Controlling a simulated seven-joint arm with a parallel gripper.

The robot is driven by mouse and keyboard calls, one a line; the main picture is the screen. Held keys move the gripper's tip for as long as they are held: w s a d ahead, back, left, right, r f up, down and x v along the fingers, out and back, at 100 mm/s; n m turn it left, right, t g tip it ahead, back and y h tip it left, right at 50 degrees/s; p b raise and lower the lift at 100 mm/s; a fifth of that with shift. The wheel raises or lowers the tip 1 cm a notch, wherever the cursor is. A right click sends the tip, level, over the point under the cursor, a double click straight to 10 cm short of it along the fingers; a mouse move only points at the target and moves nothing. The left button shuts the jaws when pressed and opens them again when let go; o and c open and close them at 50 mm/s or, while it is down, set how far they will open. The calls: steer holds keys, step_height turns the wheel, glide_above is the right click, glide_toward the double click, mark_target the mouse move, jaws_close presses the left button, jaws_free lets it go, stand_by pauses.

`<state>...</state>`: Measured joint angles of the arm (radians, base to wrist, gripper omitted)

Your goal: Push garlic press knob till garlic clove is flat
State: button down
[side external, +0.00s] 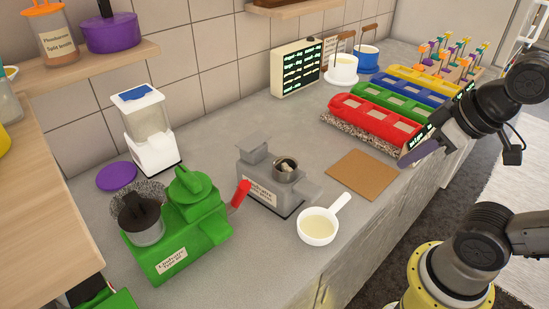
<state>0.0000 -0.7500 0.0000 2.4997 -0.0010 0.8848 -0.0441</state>
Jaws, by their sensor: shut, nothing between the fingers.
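A grey machine (262,190) with a label on its front stands mid-counter. It has a raised grey block at its back left and a round metal cup (286,171) holding a small pale lump. I cannot tell for sure whether this is the garlic press, which part is its knob, or whether the lump is the clove and how flat it is. My gripper (407,160) is shut and empty at the right, near the counter's front edge, well apart from the grey machine.
A white pan (318,226) with pale contents and a brown board (362,175) lie between the grey machine and my gripper. Coloured trays (375,118) stand behind.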

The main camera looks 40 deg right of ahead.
steer(key=w+a+r+n+t, duration=0.1)
steer(key=w+r+n+t, duration=0.1)
steer(key=w+r+n, duration=0.35)
steer(key=w+a+r+n+t, duration=0.2)
steer(key=w+r, duration=0.4)
steer(key=w, duration=0.5)
steer(key=n+y, duration=0.2)
steer(key=n, duration=0.1)
glide_above(259, 141)
steer(key=shift+g, duration=0.4)
step_height(259, 141, down, 4)
steer(key=shift+a+f, duration=0.1)
steer(key=shift+f, duration=0.05)
steer(key=shift+f, duration=4.35)
steer(key=shift+f, duration=0.2)
steer(key=shift+f, duration=0.25)
